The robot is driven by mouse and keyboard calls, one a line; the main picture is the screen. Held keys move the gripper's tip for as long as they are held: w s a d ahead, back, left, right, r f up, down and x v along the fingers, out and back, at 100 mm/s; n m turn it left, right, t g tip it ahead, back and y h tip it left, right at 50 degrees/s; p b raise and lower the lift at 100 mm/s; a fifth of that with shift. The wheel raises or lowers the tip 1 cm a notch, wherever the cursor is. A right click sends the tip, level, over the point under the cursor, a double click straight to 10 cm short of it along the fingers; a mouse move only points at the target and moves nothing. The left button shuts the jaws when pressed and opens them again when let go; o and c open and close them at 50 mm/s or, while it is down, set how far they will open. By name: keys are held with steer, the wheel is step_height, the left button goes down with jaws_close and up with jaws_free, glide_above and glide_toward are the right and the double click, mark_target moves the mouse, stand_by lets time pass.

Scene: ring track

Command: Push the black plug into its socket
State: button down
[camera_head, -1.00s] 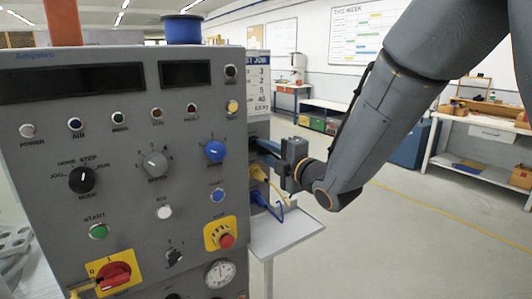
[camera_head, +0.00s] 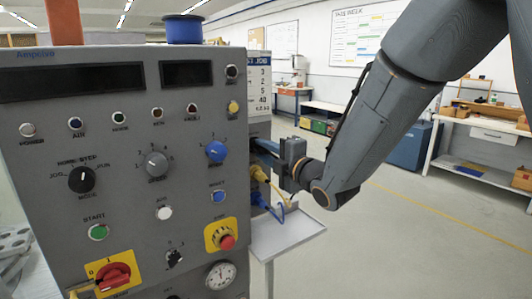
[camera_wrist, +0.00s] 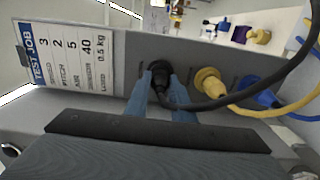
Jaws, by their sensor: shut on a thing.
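The black plug (camera_wrist: 172,88) with its black cable shows in the wrist view, at the grey side panel of the machine. My gripper (camera_wrist: 165,95) is shut on the plug, with one blue-grey finger at each side of it. The plug's front end meets the panel there; its socket is hidden behind the plug, and I cannot tell how deep it sits.
A yellow plug (camera_wrist: 212,84) and a blue plug (camera_wrist: 256,90) sit in the panel to the right of the black one, their cables hanging close by. A TEST JOB card (camera_wrist: 72,62) is on the panel's left. A small grey shelf (camera_head: 288,235) stands below the plugs.

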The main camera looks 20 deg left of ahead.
steer(key=shift+w+a, duration=0.1)
steer(key=c, duration=1.4)
jaws_free()
steer(key=shift+c, duration=0.2)
steer(key=b+v, duration=0.2)
steer(key=v, duration=0.6)
